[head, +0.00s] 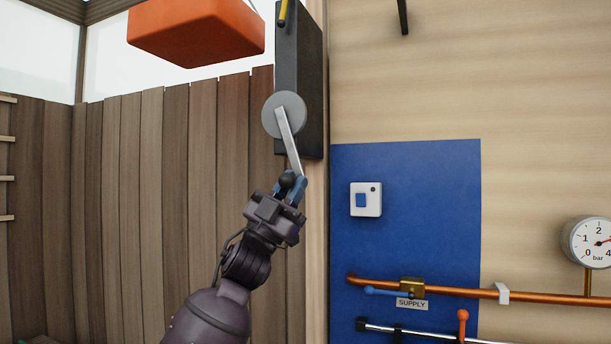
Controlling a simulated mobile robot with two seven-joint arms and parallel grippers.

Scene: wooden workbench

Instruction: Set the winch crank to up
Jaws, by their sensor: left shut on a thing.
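The winch crank (289,136) is a flat grey metal arm. It runs from a round grey hub (284,115) on a dark upright housing (309,85) downward and slightly right. My left gripper (291,187) is at the crank's lower end, with blue fingertips shut on the crank handle. The handle is mostly hidden by the fingers; a dark round knob shows between them. A yellow piece (283,12) shows at the top of the housing, cut by the picture's edge. My right gripper is not in view.
An orange block (196,31) hangs at the upper left. Right of the crank, a blue panel (430,220) carries a white switch box (366,199). Below run a copper pipe (460,290) with a blue-handled valve, and a gauge (590,242). A plank fence stands behind my arm.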

